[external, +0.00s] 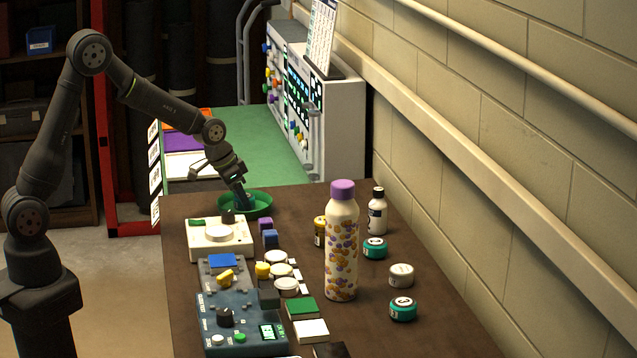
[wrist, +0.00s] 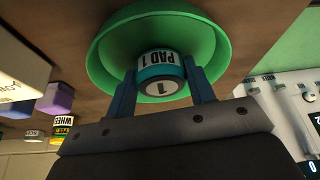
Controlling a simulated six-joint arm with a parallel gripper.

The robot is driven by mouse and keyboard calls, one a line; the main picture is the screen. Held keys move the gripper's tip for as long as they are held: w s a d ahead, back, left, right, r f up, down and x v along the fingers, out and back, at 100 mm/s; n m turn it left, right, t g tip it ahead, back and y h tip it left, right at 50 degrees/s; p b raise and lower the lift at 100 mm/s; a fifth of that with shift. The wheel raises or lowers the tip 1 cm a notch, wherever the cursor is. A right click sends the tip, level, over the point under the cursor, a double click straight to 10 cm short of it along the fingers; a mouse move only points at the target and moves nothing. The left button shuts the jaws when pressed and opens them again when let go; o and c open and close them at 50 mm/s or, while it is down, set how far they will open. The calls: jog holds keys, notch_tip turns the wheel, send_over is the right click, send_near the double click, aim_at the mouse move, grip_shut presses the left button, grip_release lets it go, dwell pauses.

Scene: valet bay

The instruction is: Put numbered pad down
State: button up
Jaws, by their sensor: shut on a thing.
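The numbered pad (wrist: 160,69) is a short teal cylinder with a white band reading "PAD 1" and a "1" on its end. It shows between the two blue fingers of my gripper (wrist: 163,95), which is shut on it. A green bowl (wrist: 110,50) sits right behind the pad in the wrist view. In the external view my gripper (external: 244,201) is down at the green bowl (external: 262,207) near the table's far left end. The pad is hard to make out there. I cannot tell whether it touches the bowl's floor.
A white device with a round top (external: 218,240) stands just in front of the bowl. A blue control box (external: 240,310), a patterned bottle (external: 341,245) and several teal and white pads (external: 403,309) stand nearer. A white panel unit (external: 335,120) stands behind on the green surface.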

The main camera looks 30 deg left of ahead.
jog(key=o, duration=0.9)
jog(key=shift+o, duration=0.2)
jog(key=shift+r, duration=0.5)
jog(key=v, duration=1.1)
